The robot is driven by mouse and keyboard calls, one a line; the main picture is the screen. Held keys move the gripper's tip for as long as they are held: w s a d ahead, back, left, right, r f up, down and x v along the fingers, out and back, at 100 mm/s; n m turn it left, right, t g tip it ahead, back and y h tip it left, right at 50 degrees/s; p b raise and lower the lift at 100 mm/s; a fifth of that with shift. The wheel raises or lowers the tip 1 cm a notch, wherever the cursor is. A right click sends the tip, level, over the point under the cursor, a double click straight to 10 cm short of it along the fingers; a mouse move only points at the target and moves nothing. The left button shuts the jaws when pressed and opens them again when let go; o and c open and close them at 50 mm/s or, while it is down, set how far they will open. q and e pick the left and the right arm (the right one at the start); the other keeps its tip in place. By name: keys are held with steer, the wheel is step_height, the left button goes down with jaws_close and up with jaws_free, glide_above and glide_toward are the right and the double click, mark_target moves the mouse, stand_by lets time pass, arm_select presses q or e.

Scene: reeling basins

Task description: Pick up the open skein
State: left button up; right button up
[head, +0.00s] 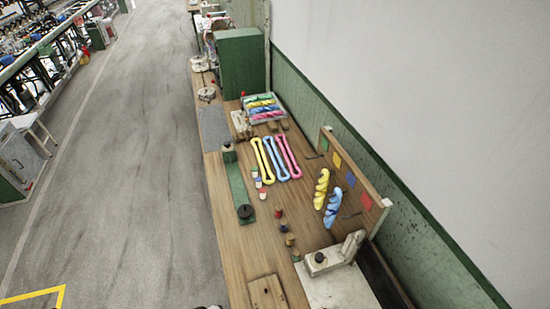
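Three open, looped skeins lie side by side on the wooden bench (225,220): a yellow one (260,162), a light blue one (275,160) and a pink one (289,158). Which of them is the open skein cannot be told. Two twisted skeins, one yellow (321,189) and one blue (333,208), are at the board on the right.
A tray of coloured twisted skeins (262,107) stands behind the loops, near a green cabinet (241,62). A board with coloured squares (350,178) edges the bench's right side. Several small spools and a pale device (335,262) stand nearer. Open floor (130,160) lies left.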

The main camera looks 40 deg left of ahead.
arm_select(q)
steer(key=o, duration=0.6)
steer(key=shift+d, duration=0.2)
steer(key=shift+a, duration=0.1)
